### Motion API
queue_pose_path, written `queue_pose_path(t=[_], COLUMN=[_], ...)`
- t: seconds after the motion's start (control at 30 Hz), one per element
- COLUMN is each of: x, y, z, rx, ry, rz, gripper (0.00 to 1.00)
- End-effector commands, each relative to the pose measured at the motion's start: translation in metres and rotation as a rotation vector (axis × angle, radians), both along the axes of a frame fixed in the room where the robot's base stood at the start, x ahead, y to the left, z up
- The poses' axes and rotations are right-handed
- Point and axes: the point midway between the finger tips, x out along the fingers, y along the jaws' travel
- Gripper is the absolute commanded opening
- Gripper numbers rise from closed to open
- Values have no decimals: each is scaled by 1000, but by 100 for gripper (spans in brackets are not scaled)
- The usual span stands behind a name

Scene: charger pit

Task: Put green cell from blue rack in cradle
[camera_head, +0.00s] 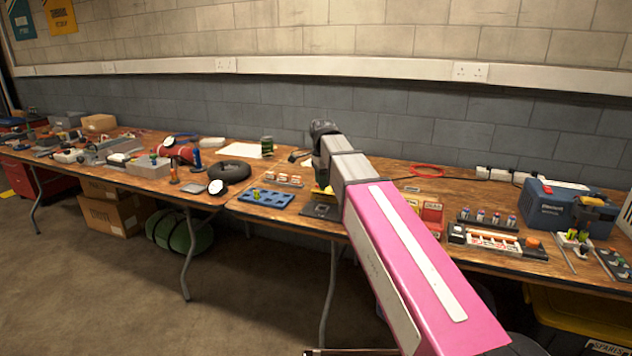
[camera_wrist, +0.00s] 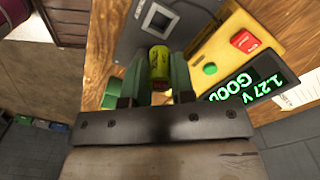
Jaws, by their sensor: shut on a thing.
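My gripper (camera_wrist: 160,78) is shut on a green-yellow cell (camera_wrist: 159,62), held between its two fingers in the wrist view. A grey plate with a square, light-rimmed recess (camera_wrist: 158,18) lies just beyond the cell; I cannot tell whether it is the cradle. It also shows in the head view (camera_head: 320,211). A yellow tester (camera_wrist: 235,48) stands to the right, its display (camera_wrist: 245,88) reading "1.27 V GOOD". The blue rack (camera_head: 266,198) lies on the bench left of my arm, with a small green-yellow thing at its left end. In the head view my arm hides my gripper.
A holder with several cells (camera_head: 487,217) and a blue machine (camera_head: 552,208) stand to the right. The wall closes off the back.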

Motion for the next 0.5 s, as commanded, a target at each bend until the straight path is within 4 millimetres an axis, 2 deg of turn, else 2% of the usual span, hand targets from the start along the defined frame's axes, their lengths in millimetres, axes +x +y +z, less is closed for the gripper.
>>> queue_pose_path(t=[0.27, 0.5], x=[0, 0], y=[-1, -1], z=[-10, -32], rx=[0, 0], ry=[0, 1], rz=[0, 0], gripper=[0, 0])
